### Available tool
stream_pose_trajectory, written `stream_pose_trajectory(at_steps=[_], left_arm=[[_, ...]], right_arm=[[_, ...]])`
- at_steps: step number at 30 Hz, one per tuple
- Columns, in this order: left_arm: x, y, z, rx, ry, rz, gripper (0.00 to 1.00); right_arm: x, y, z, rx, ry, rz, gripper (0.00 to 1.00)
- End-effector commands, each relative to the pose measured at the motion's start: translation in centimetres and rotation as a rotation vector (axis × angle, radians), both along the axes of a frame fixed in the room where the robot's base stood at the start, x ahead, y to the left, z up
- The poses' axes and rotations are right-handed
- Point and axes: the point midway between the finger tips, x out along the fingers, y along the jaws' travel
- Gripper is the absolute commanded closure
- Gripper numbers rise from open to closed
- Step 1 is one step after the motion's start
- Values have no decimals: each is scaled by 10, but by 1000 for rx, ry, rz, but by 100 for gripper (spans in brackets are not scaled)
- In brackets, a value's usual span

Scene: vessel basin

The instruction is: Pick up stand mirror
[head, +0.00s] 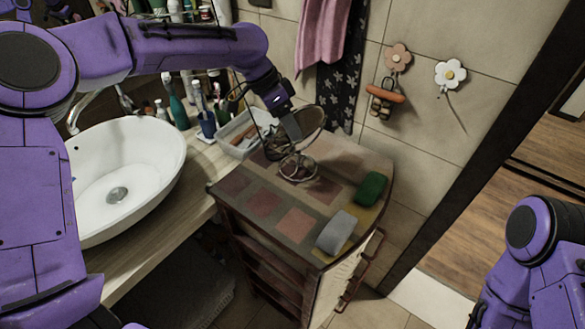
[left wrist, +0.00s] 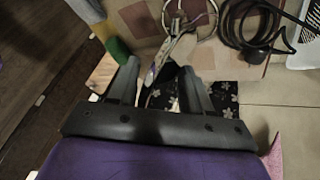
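The stand mirror (head: 309,123) stands on the patterned cabinet top, with a round tilted head above a wire-like ring base (head: 298,168). In the left wrist view its ring base (left wrist: 190,14) shows at the top, beyond the fingertips. My left gripper (head: 288,116) is at the mirror's round head, coming from the back left. In the left wrist view my left gripper (left wrist: 160,68) has its fingers apart, with part of the mirror seemingly between them. I cannot tell whether either finger touches it. My right arm shows at the lower right; its gripper is out of view.
The cabinet top (head: 262,203) also holds a grey sponge (head: 337,232) and a green sponge (head: 371,189). A clear tray (head: 240,136), a blue cup (head: 207,124) and bottles crowd the left. A white basin (head: 120,170) is farther left. A tiled wall stands behind.

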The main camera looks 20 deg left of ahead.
Motion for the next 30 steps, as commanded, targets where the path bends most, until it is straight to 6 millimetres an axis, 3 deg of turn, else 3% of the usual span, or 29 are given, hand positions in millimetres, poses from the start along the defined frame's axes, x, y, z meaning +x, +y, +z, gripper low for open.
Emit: stream_pose_trajectory(at_steps=[2, 8, 12, 30], left_arm=[[-2, -2, -9, 4, 9, -4, 58], [-1, -4, -8, 2, 4, -4, 58], [0, -4, -7, 1, 3, -4, 100], [0, -3, -7, 0, 2, -2, 100]], right_arm=[[0, 0, 1, 0, 0, 0, 13], [0, 0, 1, 0, 1, 0, 13], [-1, 0, 1, 0, 1, 0, 13], [0, 0, 1, 0, 1, 0, 13]])
